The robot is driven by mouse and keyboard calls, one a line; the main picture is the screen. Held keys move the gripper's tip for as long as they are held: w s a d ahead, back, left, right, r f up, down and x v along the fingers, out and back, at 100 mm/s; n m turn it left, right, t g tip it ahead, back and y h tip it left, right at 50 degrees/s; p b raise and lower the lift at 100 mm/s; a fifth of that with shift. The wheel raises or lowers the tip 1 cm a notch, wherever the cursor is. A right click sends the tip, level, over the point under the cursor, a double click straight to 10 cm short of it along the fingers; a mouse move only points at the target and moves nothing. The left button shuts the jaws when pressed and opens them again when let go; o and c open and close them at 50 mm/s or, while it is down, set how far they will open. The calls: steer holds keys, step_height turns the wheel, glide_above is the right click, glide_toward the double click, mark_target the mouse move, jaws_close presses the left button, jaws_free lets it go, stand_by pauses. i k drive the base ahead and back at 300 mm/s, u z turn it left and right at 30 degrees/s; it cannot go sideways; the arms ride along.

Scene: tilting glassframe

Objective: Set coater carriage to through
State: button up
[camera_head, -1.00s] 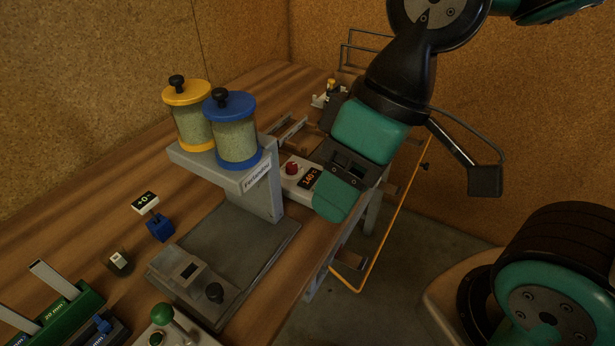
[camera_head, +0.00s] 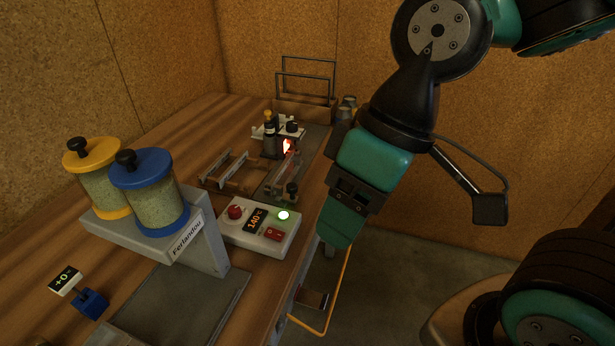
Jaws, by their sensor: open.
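A coating device stands on a dark plate at the back right of the bench. It has a dark upright block (camera_head: 270,140) with an orange glow at its side and a white top piece (camera_head: 291,132). A clear strip or rail with a dark knob (camera_head: 291,191) runs toward me from it. I cannot tell for sure which part is the carriage, nor its setting. My gripper (camera_head: 338,228) hangs at the bench's right edge, to the right of the white control box and nearer than the coating device. It is open, seen from behind, and appears empty; its fingertips are partly hidden.
The control box (camera_head: 263,232) has a red knob, a 140°C display, a lit green lamp and a red switch. A two-jar stand (camera_head: 205,240) fills the left foreground. A wooden frame (camera_head: 232,173) lies beside the coater, and a wire rack (camera_head: 305,80) stands behind.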

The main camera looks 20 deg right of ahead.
mark_target(290, 187)
steer(key=u, duration=0.05)
steer(key=k, duration=0.55)
steer(key=u, duration=0.6)
steer(key=i, duration=0.9)
steer(key=z, duration=0.55)
